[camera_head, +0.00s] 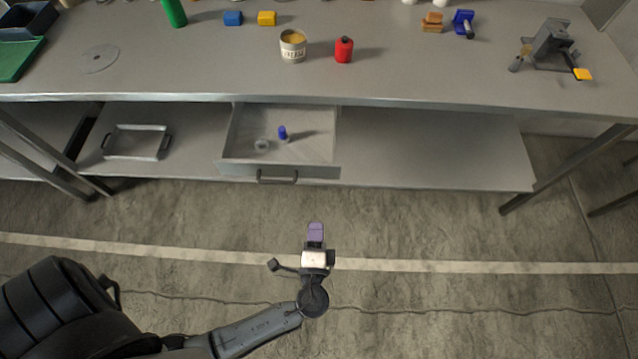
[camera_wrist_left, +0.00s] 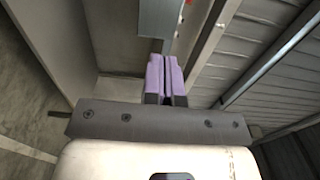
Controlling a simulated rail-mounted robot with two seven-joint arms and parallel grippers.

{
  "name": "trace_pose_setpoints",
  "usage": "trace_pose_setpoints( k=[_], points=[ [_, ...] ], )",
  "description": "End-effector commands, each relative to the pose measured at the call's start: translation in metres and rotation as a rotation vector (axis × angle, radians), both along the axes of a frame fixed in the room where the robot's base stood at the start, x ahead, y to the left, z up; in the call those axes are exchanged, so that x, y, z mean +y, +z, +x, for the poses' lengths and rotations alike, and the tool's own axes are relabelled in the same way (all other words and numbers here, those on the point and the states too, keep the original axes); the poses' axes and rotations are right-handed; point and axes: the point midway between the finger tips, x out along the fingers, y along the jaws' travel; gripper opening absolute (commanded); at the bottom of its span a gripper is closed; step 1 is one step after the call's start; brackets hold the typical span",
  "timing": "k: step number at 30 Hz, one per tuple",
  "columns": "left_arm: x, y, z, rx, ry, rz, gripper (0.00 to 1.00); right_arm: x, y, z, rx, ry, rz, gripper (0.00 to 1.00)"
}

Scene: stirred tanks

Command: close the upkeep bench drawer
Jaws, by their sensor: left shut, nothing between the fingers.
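The upkeep bench drawer (camera_head: 240,165) stands pulled out under the worktop in the head view, with a dark bar handle (camera_head: 277,177) on its front. A small blue item (camera_head: 282,132) and a pale ring (camera_head: 261,145) lie inside it. My left gripper (camera_head: 316,230), with purple fingertips, is in front of the drawer, a little right of the handle and apart from it. In the left wrist view its purple fingers (camera_wrist_left: 164,78) are together and hold nothing. My right gripper is not in view.
A metal tray (camera_head: 136,143) sits on the lower shelf left of the drawer. A tin (camera_head: 293,46), a red bottle (camera_head: 344,50) and a vise (camera_head: 551,46) stand on the worktop (camera_head: 430,75). The floor in front of the bench is clear.

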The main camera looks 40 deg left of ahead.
Motion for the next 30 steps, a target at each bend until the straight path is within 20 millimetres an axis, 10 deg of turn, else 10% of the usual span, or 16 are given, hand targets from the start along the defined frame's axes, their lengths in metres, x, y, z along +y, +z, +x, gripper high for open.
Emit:
trace_pose_setpoints(
  k=[30],
  points=[
    [0.077, 0.000, 0.112, 0.000, -0.012, -0.005, 0.00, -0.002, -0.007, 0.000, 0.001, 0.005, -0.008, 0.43]
  ],
)
